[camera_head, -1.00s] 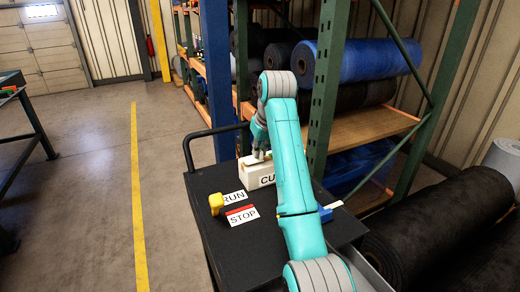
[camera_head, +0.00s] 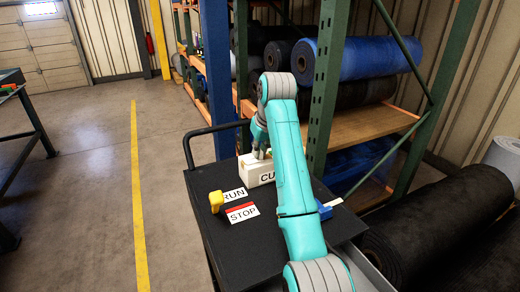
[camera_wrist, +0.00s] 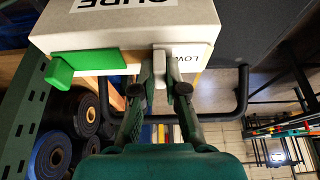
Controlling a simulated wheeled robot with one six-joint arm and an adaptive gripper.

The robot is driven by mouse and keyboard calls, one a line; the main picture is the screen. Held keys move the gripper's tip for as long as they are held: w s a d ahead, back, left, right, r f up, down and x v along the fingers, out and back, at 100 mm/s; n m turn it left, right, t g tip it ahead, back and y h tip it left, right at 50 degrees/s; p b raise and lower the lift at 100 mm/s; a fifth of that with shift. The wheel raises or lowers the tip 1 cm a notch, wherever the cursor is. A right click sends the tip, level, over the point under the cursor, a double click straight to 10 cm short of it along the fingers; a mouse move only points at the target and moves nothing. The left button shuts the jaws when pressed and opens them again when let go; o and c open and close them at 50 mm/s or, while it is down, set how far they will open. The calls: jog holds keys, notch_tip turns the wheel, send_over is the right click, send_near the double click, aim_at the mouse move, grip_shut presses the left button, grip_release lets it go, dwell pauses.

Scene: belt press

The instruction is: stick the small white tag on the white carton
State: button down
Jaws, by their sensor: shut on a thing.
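The white carton (camera_head: 252,173) stands on the black cart top, with large black letters on it. I cannot tell whether the piece touches the carton.
A green block (camera_wrist: 60,73) with a green strip lies along the carton's near side. On the black cart top (camera_head: 215,240) are a yellow block (camera_head: 216,202), a RUN card (camera_head: 234,195), a STOP card (camera_head: 243,213) and a blue piece (camera_head: 324,211). A green rack post (camera_head: 325,90) stands close behind.

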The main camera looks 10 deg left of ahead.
jog(key=shift+f, duration=0.1)
dwell(0.8)
jog(key=c, duration=1.1)
grip_release()
jog(key=shift+c, duration=0.2)
